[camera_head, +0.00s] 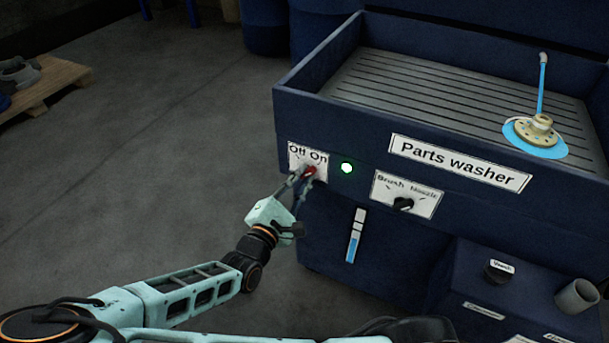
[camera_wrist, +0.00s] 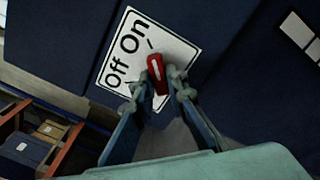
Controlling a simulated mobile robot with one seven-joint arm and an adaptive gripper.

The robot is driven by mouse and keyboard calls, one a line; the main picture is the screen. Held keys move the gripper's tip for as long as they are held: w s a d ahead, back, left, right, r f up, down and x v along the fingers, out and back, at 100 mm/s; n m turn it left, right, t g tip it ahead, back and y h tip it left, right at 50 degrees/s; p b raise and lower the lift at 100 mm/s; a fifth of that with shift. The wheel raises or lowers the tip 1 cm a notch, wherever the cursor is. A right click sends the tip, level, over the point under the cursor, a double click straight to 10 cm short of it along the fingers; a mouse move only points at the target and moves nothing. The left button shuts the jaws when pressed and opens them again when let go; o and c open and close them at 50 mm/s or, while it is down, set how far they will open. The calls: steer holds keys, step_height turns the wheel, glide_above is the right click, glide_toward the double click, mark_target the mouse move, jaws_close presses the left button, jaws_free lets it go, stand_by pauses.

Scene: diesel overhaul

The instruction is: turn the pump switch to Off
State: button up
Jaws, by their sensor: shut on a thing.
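The pump switch is a red knob (camera_head: 311,170) on a white plate (camera_head: 296,150) marked Off and On, at the left end of the parts washer's front. In the wrist view the red knob (camera_wrist: 156,68) carries a white line that points roughly toward the On mark, and the plate (camera_wrist: 180,47) looks tilted. My gripper (camera_head: 305,178) reaches the knob from below left. In the wrist view my gripper (camera_wrist: 157,88) is shut on the knob, one finger on each side. The fingertips partly hide the plate's lower part.
A green lamp (camera_head: 347,168) glows right of the plate. Further right are a black Brush/Nozzle selector (camera_head: 403,204) and a blue level gauge (camera_head: 354,241). A flanged part (camera_head: 536,129) lies in the washer's basin.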

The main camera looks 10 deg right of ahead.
steer(key=n+p, duration=0.5)
steer(key=shift+r+n+p, duration=0.25)
steer(key=shift+n+p, duration=0.05)
steer(key=n+p, duration=0.2)
steer(key=n, duration=0.1)
steer(key=shift+f, duration=0.1)
steer(key=n+p, duration=0.1)
steer(key=n, duration=0.2)
steer(key=n+p, duration=0.1)
steer(key=n, duration=0.2)
steer(key=n+p, duration=0.1)
steer(key=n, duration=0.2)
steer(key=shift+w+a+f+n+p, duration=0.1)
steer(key=shift+a+f+n+p, duration=0.1)
steer(key=shift+f+n+p, duration=0.15)
steer(key=o, duration=1.6)
steer(key=shift+r, duration=0.2)
steer(key=shift+c, duration=0.2)
steer(key=shift+a, duration=0.1)
